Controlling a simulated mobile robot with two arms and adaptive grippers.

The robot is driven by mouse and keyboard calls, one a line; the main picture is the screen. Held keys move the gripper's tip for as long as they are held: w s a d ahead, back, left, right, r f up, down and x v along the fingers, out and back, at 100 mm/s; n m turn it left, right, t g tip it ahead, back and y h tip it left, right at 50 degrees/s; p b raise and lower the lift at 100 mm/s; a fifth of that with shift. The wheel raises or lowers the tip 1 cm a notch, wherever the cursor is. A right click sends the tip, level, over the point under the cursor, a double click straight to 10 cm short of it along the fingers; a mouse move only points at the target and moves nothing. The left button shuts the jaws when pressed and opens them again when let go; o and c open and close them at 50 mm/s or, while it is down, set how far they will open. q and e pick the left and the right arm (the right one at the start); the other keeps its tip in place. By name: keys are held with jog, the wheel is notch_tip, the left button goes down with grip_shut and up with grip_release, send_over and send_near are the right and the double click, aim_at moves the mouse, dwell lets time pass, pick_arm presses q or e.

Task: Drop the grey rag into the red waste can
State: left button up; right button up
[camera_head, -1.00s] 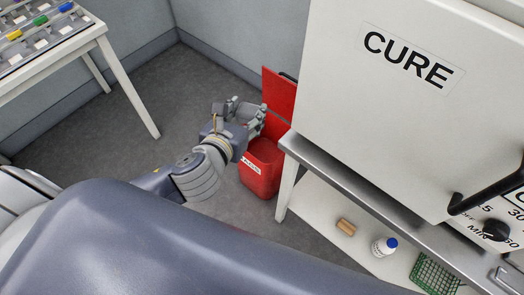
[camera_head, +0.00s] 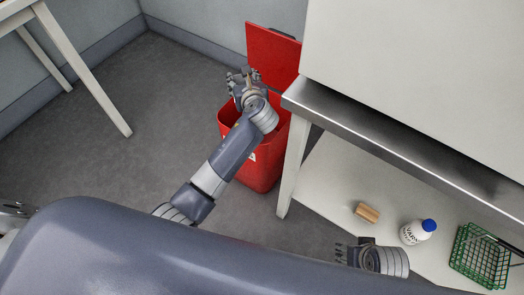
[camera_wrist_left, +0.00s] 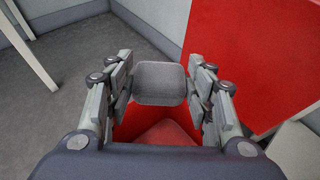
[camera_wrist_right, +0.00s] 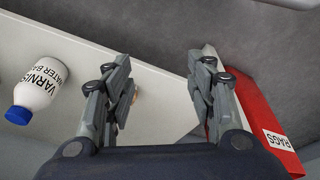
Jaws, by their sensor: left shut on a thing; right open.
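The grey rag (camera_wrist_left: 160,83) shows in the left wrist view as a small rounded square between the fingertips of my left gripper (camera_head: 243,77), which is shut on it. In the head view I cannot make the rag out. The red waste can (camera_head: 262,165) stands on the floor with its lid (camera_head: 272,55) up. My left gripper is above the can's opening, and the can's red inside (camera_wrist_left: 160,132) shows below the rag. My right gripper (camera_wrist_right: 158,58) is open and empty near the low shelf. The can also shows in the right wrist view (camera_wrist_right: 245,120).
A white bench with a metal edge (camera_head: 400,145) stands right of the can, a white cabinet (camera_head: 430,60) on top. Its lower shelf (camera_head: 335,185) holds a wooden block (camera_head: 367,212), a varnish bottle (camera_head: 415,233) and a green wire basket (camera_head: 480,257). Floor left of the can is clear.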

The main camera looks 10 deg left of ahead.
pick_arm(q)
jog(key=f, duration=0.1)
jog(key=w+d+f+b, duration=0.1)
jog(key=f, duration=0.1)
jog(key=d+f+b, duration=0.1)
jog(key=shift+w+d+f, duration=0.1)
jog(key=shift+w+f, duration=0.15)
pick_arm(e)
jog(key=b+v, duration=0.3)
jog(key=v, duration=0.3)
jog(key=w+a+r+t+y+b, duration=0.1)
jog(key=w+a+r+t+b, duration=0.2)
jog(key=w, duration=0.4)
jog(key=w+a+r+t+y, duration=0.1)
jog(key=w+r+t, duration=0.2)
jog(key=w+t, duration=0.25)
pick_arm(q)
notch_tip(320, 180, down, 6)
jog(key=b, duration=0.2)
jog(key=shift+b, duration=0.35)
pick_arm(e)
jog(key=w+a+r+t+y, duration=0.1)
jog(key=w+a+r+t, duration=0.2)
jog(key=r, duration=0.8)
jog(key=shift+w+r+n+t+y, duration=0.4)
jog(key=shift+w+t, duration=0.8)
jog(key=shift+t, duration=0.45)
pick_arm(q)
jog(key=shift+d, duration=0.1)
jog(key=o, duration=1)
